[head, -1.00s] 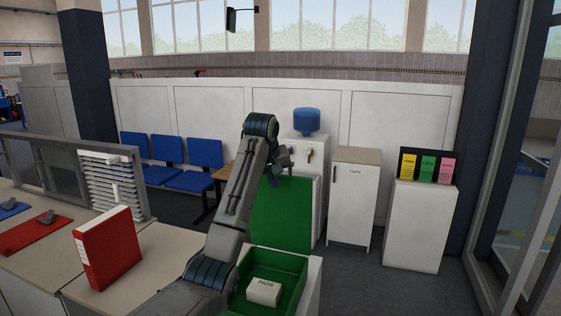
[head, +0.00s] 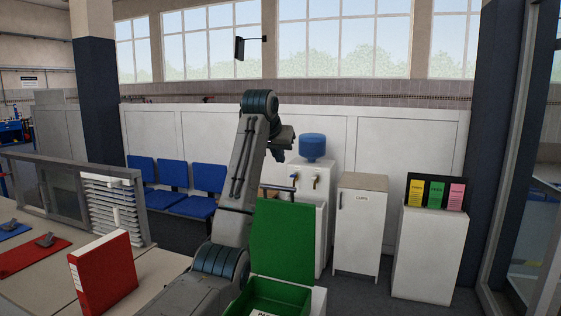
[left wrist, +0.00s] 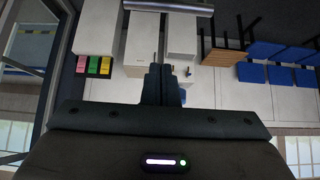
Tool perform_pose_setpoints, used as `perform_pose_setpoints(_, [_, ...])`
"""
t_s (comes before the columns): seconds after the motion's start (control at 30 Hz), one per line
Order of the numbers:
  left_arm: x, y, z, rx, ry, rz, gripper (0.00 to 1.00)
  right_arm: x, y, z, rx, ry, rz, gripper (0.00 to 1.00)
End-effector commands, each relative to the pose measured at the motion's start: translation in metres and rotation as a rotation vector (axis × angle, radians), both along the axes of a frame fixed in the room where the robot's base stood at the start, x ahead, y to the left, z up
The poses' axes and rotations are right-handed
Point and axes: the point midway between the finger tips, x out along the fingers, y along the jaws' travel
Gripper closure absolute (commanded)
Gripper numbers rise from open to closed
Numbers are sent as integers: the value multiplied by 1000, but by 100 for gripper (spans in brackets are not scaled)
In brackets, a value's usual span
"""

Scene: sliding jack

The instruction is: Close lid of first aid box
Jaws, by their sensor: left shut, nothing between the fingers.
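The first aid box (head: 240,300) is green and sits at the bottom of the head view, partly cut off by the frame. Its green lid (head: 283,238) stands open and upright at the back of the box. A thin bar (head: 279,188) shows just above the lid's top edge. A white pack marked PADS (head: 264,314) is barely visible inside the box. My left gripper (head: 284,152) is above the lid, apart from it. In the left wrist view its fingers (left wrist: 161,85) are shut and empty. My right gripper is not in view.
A red binder (head: 103,275) stands on the counter at left. Behind the lid are a water cooler (head: 312,146), a white cabinet (head: 360,225) and a stand with leaflets (head: 435,193). A silvery bar (left wrist: 168,5) crosses the top of the left wrist view.

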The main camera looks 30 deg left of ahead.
Motion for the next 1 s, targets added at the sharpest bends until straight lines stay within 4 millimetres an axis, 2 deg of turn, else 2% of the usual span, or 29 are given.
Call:
perform_pose_setpoints(0.03, [6, 2, -4, -2, 7, 1, 100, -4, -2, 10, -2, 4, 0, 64])
perform_pose_setpoints(0.2, [28, 7, -30, -2, 7, 2, 100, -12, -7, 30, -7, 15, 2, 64])
perform_pose_setpoints(0.4, [52, 13, -59, -2, 7, 2, 100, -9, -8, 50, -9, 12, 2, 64])
perform_pose_setpoints(0.7, [23, 6, -70, 1, 1, 2, 100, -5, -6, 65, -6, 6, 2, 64])
perform_pose_setpoints(1.0, [14, 4, -75, -1, 1, 3, 100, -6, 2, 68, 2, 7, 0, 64])
